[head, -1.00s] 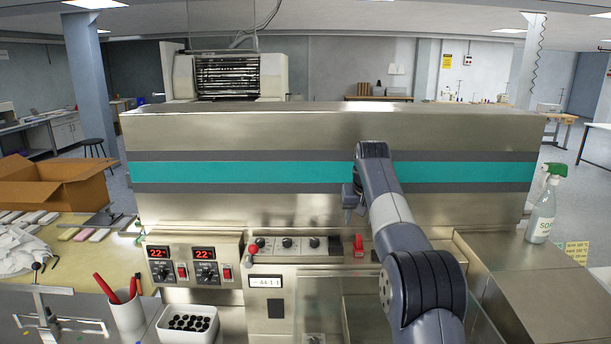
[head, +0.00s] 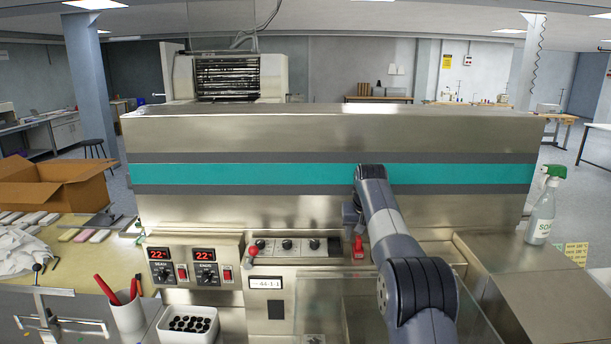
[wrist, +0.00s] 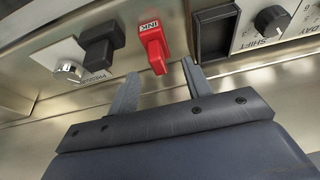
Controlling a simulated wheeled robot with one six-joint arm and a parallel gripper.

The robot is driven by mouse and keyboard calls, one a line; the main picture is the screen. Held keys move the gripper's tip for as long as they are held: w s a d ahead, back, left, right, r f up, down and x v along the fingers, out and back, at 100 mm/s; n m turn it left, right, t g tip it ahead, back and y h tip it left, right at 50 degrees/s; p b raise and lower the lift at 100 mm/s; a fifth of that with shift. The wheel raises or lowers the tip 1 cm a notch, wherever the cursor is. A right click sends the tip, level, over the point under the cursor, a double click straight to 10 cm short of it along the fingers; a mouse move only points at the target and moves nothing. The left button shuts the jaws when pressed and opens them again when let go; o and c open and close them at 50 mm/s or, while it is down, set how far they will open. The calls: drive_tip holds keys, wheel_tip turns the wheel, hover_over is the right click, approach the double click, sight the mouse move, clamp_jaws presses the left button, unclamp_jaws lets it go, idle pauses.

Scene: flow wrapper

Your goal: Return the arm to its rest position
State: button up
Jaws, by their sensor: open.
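My gripper (wrist: 160,88) shows in the wrist view with its two grey fingers spread apart and nothing between them. It is in front of the machine's control panel, just short of a red lever (wrist: 153,48) marked INK, which appears beyond and between the fingertips. In the head view my arm reaches up from the lower right and bends toward the panel. The fingers are hard to make out in the head view.
A black switch (wrist: 101,47) and a dial marked SHIFT (wrist: 271,20) flank the lever. A red-knobbed lever (head: 253,250), a cup of red-handled tools (head: 128,312) and a white bin (head: 187,328) are to the left. A soap spray bottle (head: 543,210) stands at the right.

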wheel_tip(320, 180, up, 4)
drive_tip(key=shift+r+p, duration=0.25)
drive_tip(key=shift+p, duration=0.1)
drive_tip(key=shift+s+f+b, duration=0.25)
drive_tip(key=shift+s+b, duration=0.65)
drive_tip(key=shift+b, duration=0.35)
drive_tip(key=s+b, duration=0.9)
drive_tip(key=s, duration=0.9)
drive_tip(key=shift+r, duration=0.15)
drive_tip(key=shift+w, duration=0.1)
